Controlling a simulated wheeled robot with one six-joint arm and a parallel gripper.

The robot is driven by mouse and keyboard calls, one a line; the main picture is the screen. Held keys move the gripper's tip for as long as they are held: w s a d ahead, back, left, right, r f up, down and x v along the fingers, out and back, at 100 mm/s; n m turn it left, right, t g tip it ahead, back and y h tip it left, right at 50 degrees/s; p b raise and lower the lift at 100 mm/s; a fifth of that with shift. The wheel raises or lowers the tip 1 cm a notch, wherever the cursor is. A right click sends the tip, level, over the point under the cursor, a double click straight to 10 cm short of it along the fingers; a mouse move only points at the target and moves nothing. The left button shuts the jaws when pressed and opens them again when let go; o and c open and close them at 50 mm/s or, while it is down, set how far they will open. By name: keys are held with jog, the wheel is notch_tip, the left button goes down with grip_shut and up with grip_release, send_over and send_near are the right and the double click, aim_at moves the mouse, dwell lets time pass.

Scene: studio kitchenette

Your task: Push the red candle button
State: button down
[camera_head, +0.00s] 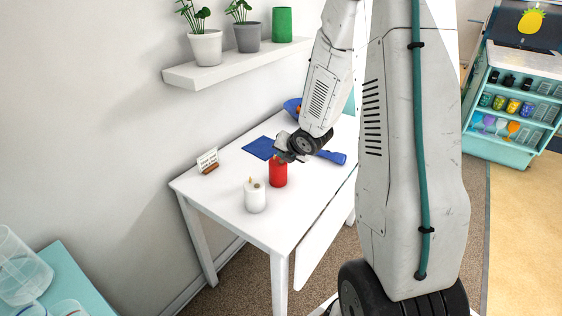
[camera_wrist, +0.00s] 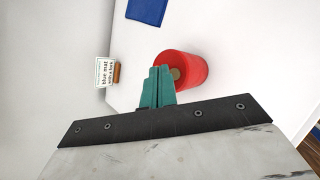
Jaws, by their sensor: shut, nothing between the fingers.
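The red candle (camera_head: 278,174) stands upright on the white table (camera_head: 225,195), right behind a white candle (camera_head: 255,196). In the wrist view the red candle (camera_wrist: 190,70) shows from above, with a round brownish button (camera_wrist: 175,73) on its top. My gripper (camera_head: 287,154) is over the red candle in the head view. In the wrist view its teal fingers (camera_wrist: 158,72) are together and empty, with their tips at the candle's left part beside the button. I cannot tell whether the tips touch it.
A small sign (camera_head: 207,160) stands at the table's left edge. A blue mat (camera_head: 260,148) and a blue flashlight-like object (camera_head: 331,157) lie farther back. A wall shelf (camera_head: 230,65) with pots hangs above. The table's left front is clear.

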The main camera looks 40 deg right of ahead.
jog(key=shift+f, duration=0.15)
dwell(0.3)
jog(key=shift+f, duration=0.3)
jog(key=shift+f, duration=0.15)
dwell(0.3)
jog(key=shift+r, duration=0.6)
jog(key=shift+r, duration=3)
